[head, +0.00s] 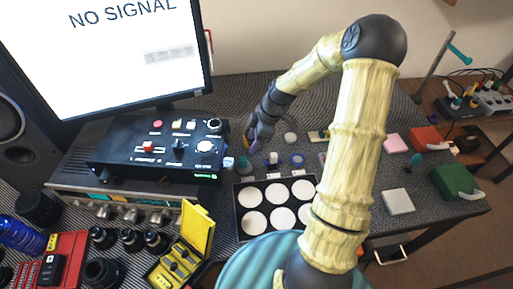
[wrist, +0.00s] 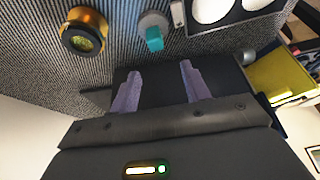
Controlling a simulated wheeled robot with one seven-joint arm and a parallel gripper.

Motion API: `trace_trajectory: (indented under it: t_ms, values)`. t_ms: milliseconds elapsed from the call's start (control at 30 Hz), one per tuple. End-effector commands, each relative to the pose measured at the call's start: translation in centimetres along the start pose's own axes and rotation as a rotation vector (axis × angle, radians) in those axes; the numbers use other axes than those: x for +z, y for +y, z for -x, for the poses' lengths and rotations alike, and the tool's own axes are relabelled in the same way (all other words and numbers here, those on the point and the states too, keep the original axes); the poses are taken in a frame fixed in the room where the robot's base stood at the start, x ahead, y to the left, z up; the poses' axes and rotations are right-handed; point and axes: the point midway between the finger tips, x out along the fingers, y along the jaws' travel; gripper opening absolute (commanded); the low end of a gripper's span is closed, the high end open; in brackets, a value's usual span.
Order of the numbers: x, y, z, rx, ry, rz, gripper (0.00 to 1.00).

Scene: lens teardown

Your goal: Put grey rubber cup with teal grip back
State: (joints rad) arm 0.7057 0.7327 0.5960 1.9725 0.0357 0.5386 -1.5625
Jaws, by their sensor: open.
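The grey rubber cup with its teal grip (wrist: 153,30) is on the dark textured mat in the wrist view, between a gold-ringed black part and the tray. In the head view the cup (head: 243,162) looks small, left of my gripper and just behind the tray. My gripper (wrist: 160,80) is open, with two purple fingers apart and nothing between them. The cup lies beyond the fingertips, apart from them. In the head view my gripper (head: 257,143) is behind the tray, beside the black control box, partly hidden by its own wrist.
A black tray (head: 237,213) with several white round pads stands in front of my gripper. The gold-ringed part (wrist: 84,32) is near the cup. The black control box (head: 160,148) stands left. A yellow case (head: 198,225) is open. Small items and a white block (head: 398,201) lie right.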

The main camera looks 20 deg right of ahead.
Motion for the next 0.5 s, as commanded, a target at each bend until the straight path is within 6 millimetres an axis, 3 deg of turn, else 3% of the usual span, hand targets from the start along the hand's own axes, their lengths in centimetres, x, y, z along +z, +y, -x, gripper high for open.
trace_trajectory:
  t_ms: [167, 500]
  values:
    - [-1.3, -3.1, 1.1, 0.019, -0.117, -0.178, 0.47]
    - [-3.0, -10.7, 5.7, 0.233, -0.252, -0.72, 0.47]
